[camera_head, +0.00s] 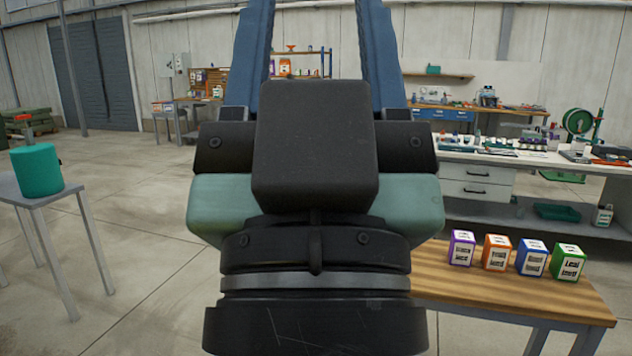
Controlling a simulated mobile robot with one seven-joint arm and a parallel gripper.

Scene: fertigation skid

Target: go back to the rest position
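My gripper (315,30) fills the middle of the head view, close to the camera and pointing up and away. Its two blue fingers stand well apart, with the far workshop showing between them. The top edge of the picture cuts off the fingertips. Nothing shows between the visible parts of the fingers. The dark block and round wrist of my arm hide the middle of the scene.
A wooden-topped table (505,297) at lower right bears purple, orange, blue and green labelled boxes. A grey table (38,198) at left bears a teal canister (36,171). A white workbench (520,160) stands behind at right. Open concrete floor (140,240) shows at left.

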